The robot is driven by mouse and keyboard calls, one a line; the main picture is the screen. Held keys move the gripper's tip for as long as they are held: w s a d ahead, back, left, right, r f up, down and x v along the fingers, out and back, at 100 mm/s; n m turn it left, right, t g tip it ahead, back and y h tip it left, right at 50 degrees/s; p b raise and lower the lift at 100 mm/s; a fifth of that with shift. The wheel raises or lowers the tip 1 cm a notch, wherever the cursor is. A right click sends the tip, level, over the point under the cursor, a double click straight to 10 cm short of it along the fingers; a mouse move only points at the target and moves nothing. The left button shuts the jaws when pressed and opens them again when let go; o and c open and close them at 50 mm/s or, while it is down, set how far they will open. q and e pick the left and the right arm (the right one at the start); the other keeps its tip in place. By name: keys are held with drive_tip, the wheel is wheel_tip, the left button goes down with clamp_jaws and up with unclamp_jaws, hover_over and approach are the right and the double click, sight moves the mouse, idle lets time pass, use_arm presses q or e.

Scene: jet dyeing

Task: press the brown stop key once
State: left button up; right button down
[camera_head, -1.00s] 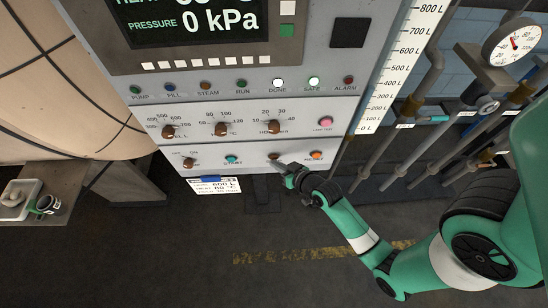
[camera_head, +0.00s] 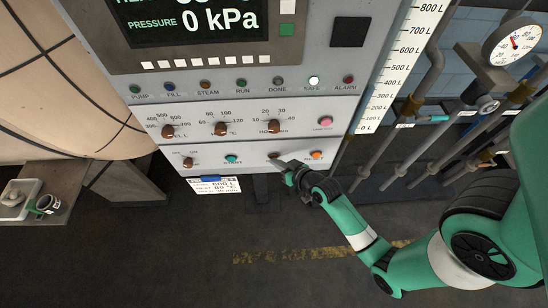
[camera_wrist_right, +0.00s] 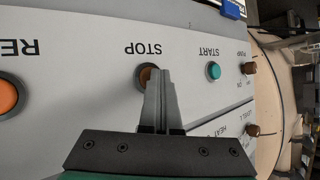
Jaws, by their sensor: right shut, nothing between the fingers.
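The brown stop key (camera_head: 273,155) is on the lower strip of the control panel, between the teal start key and the orange reset key. My right gripper (camera_head: 280,163) is shut and empty, its fingertips at the stop key. In the right wrist view the closed fingers (camera_wrist_right: 160,76) cover part of the brown stop key (camera_wrist_right: 145,74), under the upside-down STOP label. I cannot tell whether the tips touch it. My left gripper is not in view.
The teal start key (camera_head: 232,159) and orange reset key (camera_head: 316,155) flank the stop key. Brown knobs (camera_head: 221,129) sit above. Pipes (camera_head: 412,135) stand to the right.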

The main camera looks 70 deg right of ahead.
idle(0.4)
drive_tip(key=shift+s+a+p, duration=0.3)
drive_tip(key=shift+a+p, duration=0.2)
drive_tip(key=shift+a, duration=0.25)
drive_tip(key=shift+s+a+p, duration=0.25)
drive_tip(key=shift+s+a, duration=0.05)
drive_tip(key=shift+a, duration=0.45)
drive_tip(key=shift+s+a+p, duration=0.3)
drive_tip(key=shift+s+a, duration=0.05)
drive_tip(key=shift+a, duration=0.45)
drive_tip(key=shift+s+a+p, duration=0.25)
drive_tip(key=shift+s+a, duration=0.05)
drive_tip(key=shift+a, duration=0.45)
